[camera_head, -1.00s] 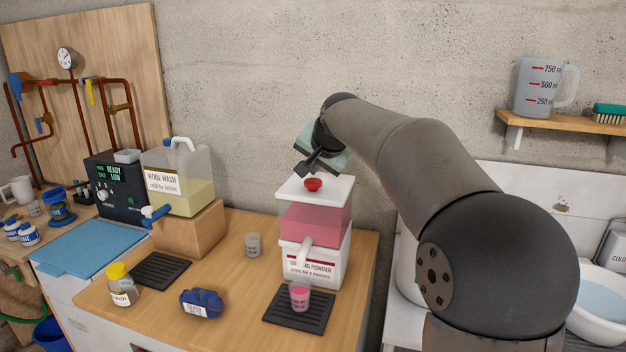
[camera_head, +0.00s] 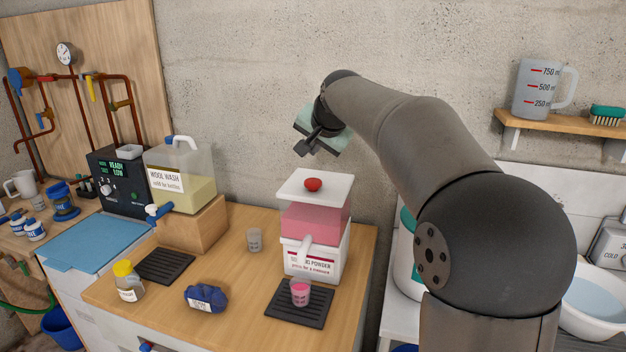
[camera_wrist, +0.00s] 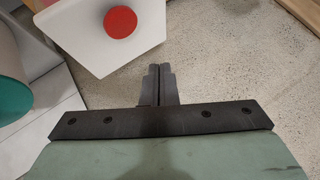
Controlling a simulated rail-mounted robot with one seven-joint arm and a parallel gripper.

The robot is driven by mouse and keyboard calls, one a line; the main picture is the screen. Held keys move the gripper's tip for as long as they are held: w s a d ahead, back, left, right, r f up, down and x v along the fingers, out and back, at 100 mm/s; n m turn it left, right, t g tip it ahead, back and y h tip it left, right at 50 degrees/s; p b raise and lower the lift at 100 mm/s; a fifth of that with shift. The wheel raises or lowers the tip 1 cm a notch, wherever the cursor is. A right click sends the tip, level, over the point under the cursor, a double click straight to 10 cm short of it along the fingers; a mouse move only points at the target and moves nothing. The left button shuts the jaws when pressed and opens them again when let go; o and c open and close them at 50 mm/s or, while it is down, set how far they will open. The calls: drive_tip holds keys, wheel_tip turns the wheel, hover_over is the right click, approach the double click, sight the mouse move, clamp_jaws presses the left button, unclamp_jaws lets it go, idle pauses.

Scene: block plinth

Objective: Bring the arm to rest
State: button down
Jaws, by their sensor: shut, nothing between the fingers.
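My gripper (camera_head: 308,151) is shut and empty, in the air above and behind the white powder dispenser (camera_head: 313,262). Its two dark fingers (camera_wrist: 158,72) lie together in the wrist view, pointing past the edge of the dispenser's white lid (camera_wrist: 75,38). The red knob (camera_head: 313,184) on the lid is clear of the fingers; it also shows in the wrist view (camera_wrist: 120,22). My arm reaches in from the right, bent over the bench.
A cup with pink powder (camera_head: 300,294) stands on a black mat (camera_head: 290,312) before the dispenser. A wool wash jug (camera_head: 185,175) sits on a wooden block at left. A shelf (camera_head: 560,124) with a measuring jug is at right. The concrete wall is close behind.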

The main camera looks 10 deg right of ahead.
drive_tip(key=s+f+n+g, duration=0.2)
drive_tip(key=s+f+g, duration=0.1)
drive_tip(key=s+f, duration=0.6)
drive_tip(key=s+f+n+g, duration=0.3)
drive_tip(key=s+f, duration=0.5)
drive_tip(key=s, duration=0.9)
drive_tip(key=s+f+n+g+h, duration=0.1)
drive_tip(key=s+f+n+g, duration=0.1)
drive_tip(key=s+f, duration=0.7)
drive_tip(key=s, duration=0.5)
drive_tip(key=shift+a+f+n+g, duration=0.3)
drive_tip(key=shift+a+n+g, duration=0.1)
